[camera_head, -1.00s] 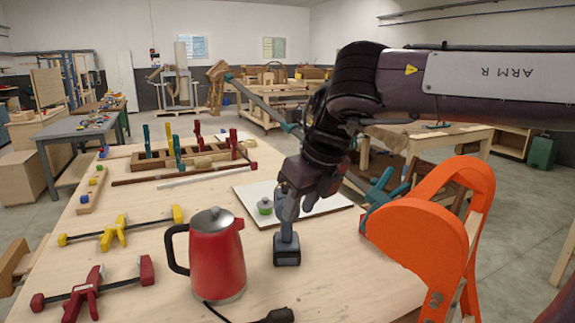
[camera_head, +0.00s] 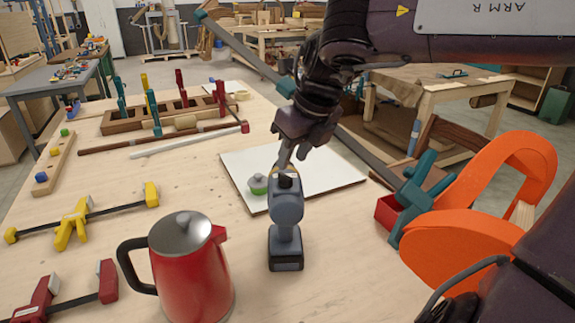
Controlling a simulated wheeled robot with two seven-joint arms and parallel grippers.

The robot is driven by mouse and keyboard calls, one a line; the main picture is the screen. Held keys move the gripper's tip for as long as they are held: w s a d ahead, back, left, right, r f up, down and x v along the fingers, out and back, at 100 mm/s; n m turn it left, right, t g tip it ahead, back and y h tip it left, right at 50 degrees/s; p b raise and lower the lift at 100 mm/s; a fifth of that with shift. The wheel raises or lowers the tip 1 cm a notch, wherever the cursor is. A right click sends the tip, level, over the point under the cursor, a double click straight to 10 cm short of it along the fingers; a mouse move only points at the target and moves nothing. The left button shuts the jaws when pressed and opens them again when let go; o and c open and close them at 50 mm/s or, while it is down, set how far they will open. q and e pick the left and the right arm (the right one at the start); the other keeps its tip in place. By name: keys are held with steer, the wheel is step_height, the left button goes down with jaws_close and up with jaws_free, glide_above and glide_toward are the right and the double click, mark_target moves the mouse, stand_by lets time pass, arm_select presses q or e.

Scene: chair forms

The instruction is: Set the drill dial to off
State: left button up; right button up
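The drill (camera_head: 286,215) is grey-blue with a dark base and stands upright on the wooden workbench, right of the red kettle. Its dial is too small to make out. My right gripper (camera_head: 285,165) comes down from above with its fingers at the top of the drill. The fingertips overlap the drill's dark top part, and I cannot tell whether they touch it or how far apart they are. My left gripper is not in view.
A red kettle (camera_head: 190,275) stands close left of the drill. A white board (camera_head: 325,178) with a green-lidded item (camera_head: 258,184) lies behind it. Yellow (camera_head: 75,220) and red (camera_head: 45,300) clamps lie at left. Orange curved forms (camera_head: 465,245) stand at right. Bare bench lies right of the drill.

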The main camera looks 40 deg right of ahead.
mark_target(286, 175)
steer(key=x, duration=0.5)
steer(key=shift+w+d+f+p, duration=0.1)
steer(key=shift+w+d+p, duration=0.05)
steer(key=shift+p, duration=0.15)
jaws_close()
